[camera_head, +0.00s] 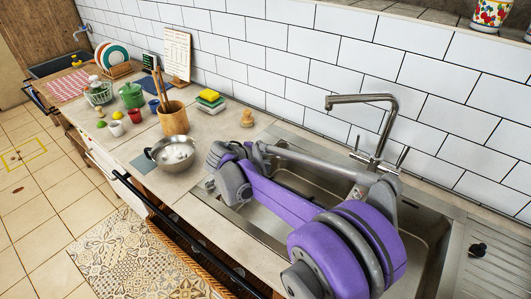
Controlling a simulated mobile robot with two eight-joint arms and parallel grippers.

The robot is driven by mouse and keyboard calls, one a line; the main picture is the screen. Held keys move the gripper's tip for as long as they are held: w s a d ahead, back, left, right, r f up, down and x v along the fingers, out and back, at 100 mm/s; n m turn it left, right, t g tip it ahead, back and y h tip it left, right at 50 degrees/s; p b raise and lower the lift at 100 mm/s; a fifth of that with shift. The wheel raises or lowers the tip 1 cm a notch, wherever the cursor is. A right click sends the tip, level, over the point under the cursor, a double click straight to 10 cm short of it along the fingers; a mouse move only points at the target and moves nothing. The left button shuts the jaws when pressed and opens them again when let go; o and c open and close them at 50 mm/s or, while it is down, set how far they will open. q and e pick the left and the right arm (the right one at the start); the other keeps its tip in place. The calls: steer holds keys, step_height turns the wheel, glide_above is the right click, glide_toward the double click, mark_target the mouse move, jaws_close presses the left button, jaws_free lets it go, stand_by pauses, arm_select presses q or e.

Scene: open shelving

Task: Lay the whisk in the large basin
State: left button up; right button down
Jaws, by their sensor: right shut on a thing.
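The large basin (278,205) is the steel sink basin set in the counter, and my right arm crosses over it and hides much of it. My right gripper (212,184) is at the left end of the basin, near its front left rim. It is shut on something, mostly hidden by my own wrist. I cannot make out the whisk clearly, so its shape and tilt cannot be told. My left gripper is not in view.
A steel bowl (171,154) stands on the counter left of my gripper. Behind it are a wooden utensil pot (173,118), sponges (210,98) and a small wooden brush (247,119). The faucet (378,132) rises behind the sink. Cups and a green teapot (132,96) stand farther left.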

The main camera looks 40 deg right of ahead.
step_height(320, 180, down, 18)
steer(key=b, duration=1.1)
steer(key=shift+f, duration=0.2)
steer(key=c, duration=0.7)
jaws_free()
steer(key=shift+a, duration=0.1)
steer(key=v, duration=1)
steer(key=shift+s+a+r+p, duration=0.1)
steer(key=shift+a+r+p, duration=0.15)
steer(key=shift+p, duration=0.1)
